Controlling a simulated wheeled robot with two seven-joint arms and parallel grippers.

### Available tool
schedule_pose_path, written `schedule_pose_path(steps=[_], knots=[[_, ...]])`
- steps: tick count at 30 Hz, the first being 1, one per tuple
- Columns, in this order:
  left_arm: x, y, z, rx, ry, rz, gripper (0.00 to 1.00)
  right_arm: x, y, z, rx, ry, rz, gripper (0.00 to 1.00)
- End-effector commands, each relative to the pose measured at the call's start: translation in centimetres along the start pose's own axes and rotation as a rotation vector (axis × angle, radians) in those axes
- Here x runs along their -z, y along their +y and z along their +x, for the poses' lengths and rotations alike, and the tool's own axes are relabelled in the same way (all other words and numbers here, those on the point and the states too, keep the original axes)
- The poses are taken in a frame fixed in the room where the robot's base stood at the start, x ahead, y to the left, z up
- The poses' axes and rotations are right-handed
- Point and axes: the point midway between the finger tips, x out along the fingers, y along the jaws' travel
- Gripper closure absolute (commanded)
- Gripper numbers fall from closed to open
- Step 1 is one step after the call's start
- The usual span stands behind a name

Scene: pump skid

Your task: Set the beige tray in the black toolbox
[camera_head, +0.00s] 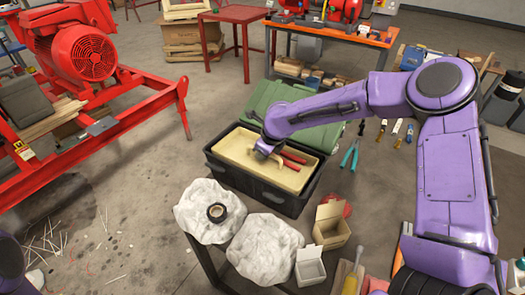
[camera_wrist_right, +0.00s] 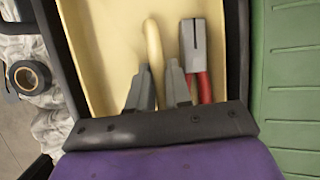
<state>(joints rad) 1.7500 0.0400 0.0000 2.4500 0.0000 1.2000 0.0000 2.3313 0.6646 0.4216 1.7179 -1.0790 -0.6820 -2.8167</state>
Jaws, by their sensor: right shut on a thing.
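The beige tray (camera_head: 233,146) sits within the opening of the black toolbox (camera_head: 252,196), roughly level with its rim. I cannot tell whether it rests fully on its support. Red-handled pliers (camera_head: 292,160) lie in the tray; their grey jaws and red handles show in the right wrist view (camera_wrist_right: 194,50). My right gripper (camera_head: 268,153) is over the middle of the tray. In the right wrist view its fingers (camera_wrist_right: 158,88) are shut on the tray's upright beige handle (camera_wrist_right: 153,42). My left gripper is out of view.
The toolbox's green lid (camera_head: 320,136) stands open behind it. In front are two lumpy pale covered forms, one bearing a roll of black tape (camera_head: 217,212), and an open cardboard box (camera_head: 331,228). Blue-handled pliers (camera_head: 350,155) and other tools lie at right. A red pump frame (camera_head: 130,95) stands left.

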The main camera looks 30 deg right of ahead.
Motion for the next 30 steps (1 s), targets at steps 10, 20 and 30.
schedule_pose_path(steps=[10,20,30], knots=[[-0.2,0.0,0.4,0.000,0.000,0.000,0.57,0.3,0.1,0.8,0.001,-0.001,-0.001,1.00],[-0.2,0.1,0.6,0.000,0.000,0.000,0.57,0.5,0.2,1.3,0.001,-0.002,-0.001,1.00],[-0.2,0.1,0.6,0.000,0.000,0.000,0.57,0.5,0.2,1.3,0.001,0.000,-0.001,0.52]])
